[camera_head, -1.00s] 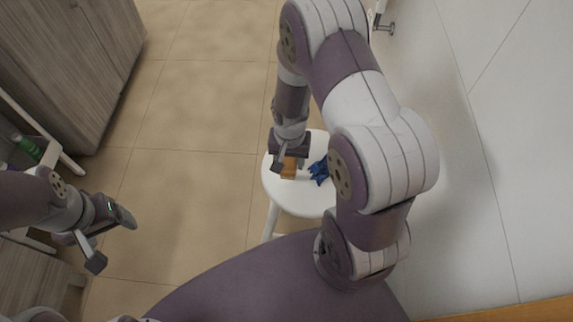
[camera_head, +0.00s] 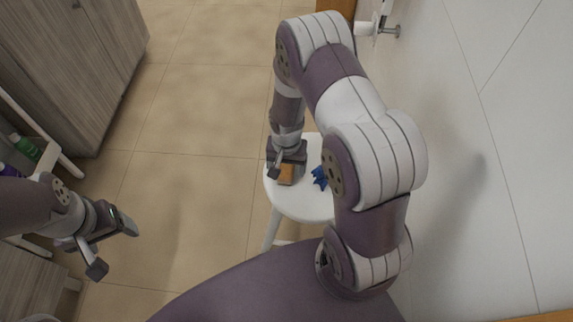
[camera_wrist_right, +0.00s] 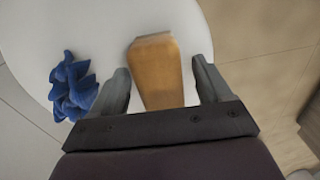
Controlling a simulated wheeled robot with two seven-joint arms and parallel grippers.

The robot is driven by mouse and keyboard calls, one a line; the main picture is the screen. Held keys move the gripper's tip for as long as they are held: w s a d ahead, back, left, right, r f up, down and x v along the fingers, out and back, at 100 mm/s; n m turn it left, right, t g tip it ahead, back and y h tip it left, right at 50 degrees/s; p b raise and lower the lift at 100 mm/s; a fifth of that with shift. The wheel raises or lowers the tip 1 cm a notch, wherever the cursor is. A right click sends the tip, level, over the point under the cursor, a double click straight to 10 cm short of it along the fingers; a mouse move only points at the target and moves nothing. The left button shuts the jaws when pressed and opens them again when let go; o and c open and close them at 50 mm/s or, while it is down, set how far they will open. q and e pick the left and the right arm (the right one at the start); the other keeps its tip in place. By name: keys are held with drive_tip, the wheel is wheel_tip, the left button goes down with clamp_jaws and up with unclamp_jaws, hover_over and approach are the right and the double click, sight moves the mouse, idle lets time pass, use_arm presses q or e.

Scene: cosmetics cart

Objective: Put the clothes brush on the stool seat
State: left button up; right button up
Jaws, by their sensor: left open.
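The clothes brush, an orange-brown wooden block (camera_head: 287,175), is over the left part of the round white stool seat (camera_head: 310,208) and seems to rest on it. In the right wrist view the brush (camera_wrist_right: 158,75) lies between the two fingers of my right gripper (camera_wrist_right: 160,66), with a gap on each side, so the gripper is open around it. In the head view my right gripper (camera_head: 285,168) is low over the seat and partly hides the brush. My left gripper (camera_head: 114,249) is open and empty, far left of the stool.
A crumpled blue item (camera_head: 320,177) lies on the seat right of the brush; it also shows in the right wrist view (camera_wrist_right: 75,88). A grey wood cabinet (camera_head: 75,60) stands at upper left, a white wall (camera_head: 480,150) at right. Tiled floor (camera_head: 190,130) is clear between.

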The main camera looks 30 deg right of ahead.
wheel_tip(320, 180, up, 13)
drive_tip(key=p, duration=0.5)
drive_tip(key=s+a+r+n+t, duration=0.1)
drive_tip(key=s+a+r+n, duration=0.3)
drive_tip(key=s+r+n, duration=0.3)
wheel_tip(320, 180, up, 4)
drive_tip(key=shift+s+f, duration=0.1)
drive_tip(key=shift+s, duration=0.45)
wheel_tip(320, 180, up, 26)
drive_tip(key=p, duration=2.6)
drive_tip(key=shift+r, duration=0.25)
